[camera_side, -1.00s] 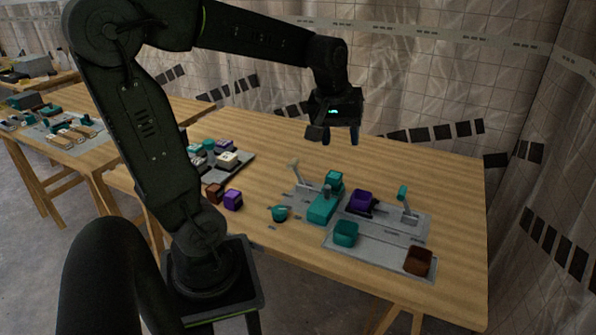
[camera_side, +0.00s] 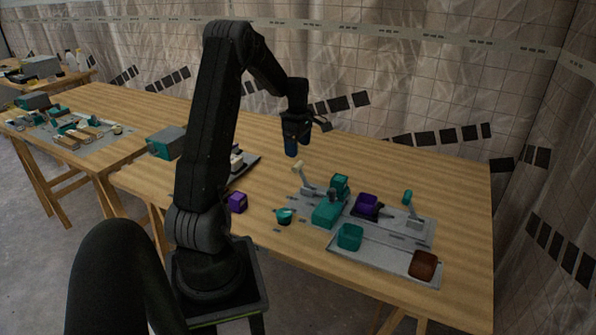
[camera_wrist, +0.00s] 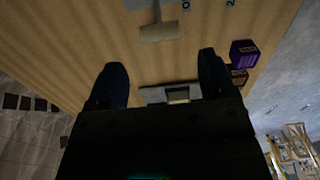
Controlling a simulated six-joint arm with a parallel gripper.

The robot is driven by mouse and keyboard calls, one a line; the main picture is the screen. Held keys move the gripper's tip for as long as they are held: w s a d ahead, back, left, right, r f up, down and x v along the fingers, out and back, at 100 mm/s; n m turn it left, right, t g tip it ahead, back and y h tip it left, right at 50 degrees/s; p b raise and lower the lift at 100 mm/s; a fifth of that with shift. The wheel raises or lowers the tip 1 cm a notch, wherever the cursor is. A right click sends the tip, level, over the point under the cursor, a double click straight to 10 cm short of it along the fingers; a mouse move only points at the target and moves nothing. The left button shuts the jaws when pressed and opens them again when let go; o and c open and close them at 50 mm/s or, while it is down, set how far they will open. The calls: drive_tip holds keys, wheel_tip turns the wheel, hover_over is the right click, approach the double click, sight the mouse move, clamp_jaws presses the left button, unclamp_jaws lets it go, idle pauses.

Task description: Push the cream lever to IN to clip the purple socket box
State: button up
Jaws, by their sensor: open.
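The purple socket box (camera_side: 366,203) sits in a dark holder on the panel, between a teal block (camera_side: 326,213) and a teal lever (camera_side: 408,198). My gripper (camera_side: 291,153) is open and empty, above the table behind the cream lever and apart from it. The wrist view shows its two dark fingers (camera_wrist: 161,76) spread. The panel's lettering is cut off in the wrist view.
A loose purple box (camera_side: 238,203) and a teal cup (camera_side: 284,216) lie left of the panel. A teal box (camera_side: 350,237) and a brown box (camera_side: 424,264) sit at its front. The table's back right is clear.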

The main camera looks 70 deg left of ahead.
sight(304, 176)
wheel_tip(304, 176, down, 9)
drive_tip(key=shift+f, duration=0.2)
idle(0.3)
drive_tip(key=c, duration=1.3)
drive_tip(key=shift+w+d+r+g+y, duration=0.2)
drive_tip(key=shift+w+d+g+y, duration=0.25)
drive_tip(key=shift+g+y, duration=0.15)
drive_tip(key=shift+w+d+r+g+y, duration=0.2)
drive_tip(key=shift+w+d+g+y, duration=0.2)
drive_tip(key=shift+g+y, duration=0.2)
drive_tip(key=shift+w+d+r+g+y, duration=0.1)
drive_tip(key=shift+w+d+g+y, duration=0.3)
drive_tip(key=shift+g+y, duration=0.4)
drive_tip(key=o, duration=1.3)
drive_tip(key=shift+s, duration=0.1)
